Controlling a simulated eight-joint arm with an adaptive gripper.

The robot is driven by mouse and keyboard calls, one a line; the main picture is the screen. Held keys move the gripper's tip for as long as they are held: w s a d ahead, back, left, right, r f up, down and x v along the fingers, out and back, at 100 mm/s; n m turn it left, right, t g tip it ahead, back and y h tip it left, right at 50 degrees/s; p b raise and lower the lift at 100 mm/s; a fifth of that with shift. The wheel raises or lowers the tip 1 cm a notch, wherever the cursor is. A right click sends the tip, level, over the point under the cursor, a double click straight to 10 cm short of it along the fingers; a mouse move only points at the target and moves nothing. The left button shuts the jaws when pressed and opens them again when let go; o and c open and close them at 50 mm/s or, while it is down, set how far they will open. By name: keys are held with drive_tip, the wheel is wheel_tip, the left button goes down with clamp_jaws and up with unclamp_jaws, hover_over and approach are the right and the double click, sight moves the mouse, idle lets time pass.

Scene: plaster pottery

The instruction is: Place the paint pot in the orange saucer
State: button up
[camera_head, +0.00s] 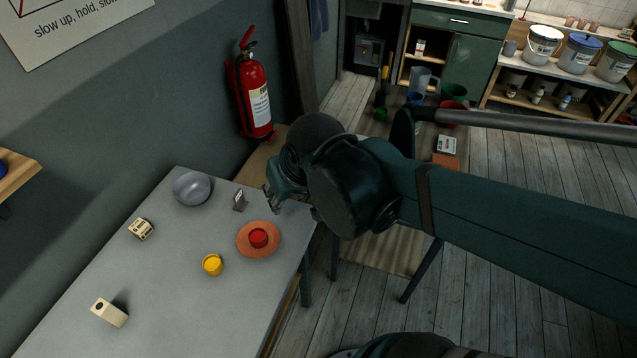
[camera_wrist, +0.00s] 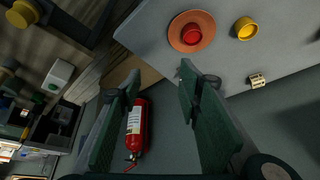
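A red pot (camera_head: 258,238) sits in the orange saucer (camera_head: 242,249) near the right edge of the grey table. In the wrist view the red pot (camera_wrist: 192,34) is inside the saucer (camera_wrist: 206,20), near the top. A yellow pot (camera_head: 213,265) stands on the table just outside the saucer, and it also shows in the wrist view (camera_wrist: 245,28). My gripper (camera_head: 272,197) is above the table's far right corner, apart from the pots and saucer. In the wrist view its fingers (camera_wrist: 158,80) are spread with nothing between them.
The grey table (camera_head: 170,290) also holds a grey bowl (camera_head: 193,188), a small metal holder (camera_head: 239,201), a small printed box (camera_head: 141,229) and a cream block (camera_head: 109,312). A fire extinguisher (camera_head: 255,95) is by the wall behind the table. The table's front left is mostly clear.

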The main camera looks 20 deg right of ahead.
drive_tip(key=s+d+r+t, duration=0.1)
drive_tip(key=s+d+r, duration=0.2)
drive_tip(key=d, duration=0.3)
drive_tip(key=shift+s+r+t, duration=0.2)
drive_tip(key=shift+r+t, duration=0.2)
drive_tip(key=shift+r, duration=0.25)
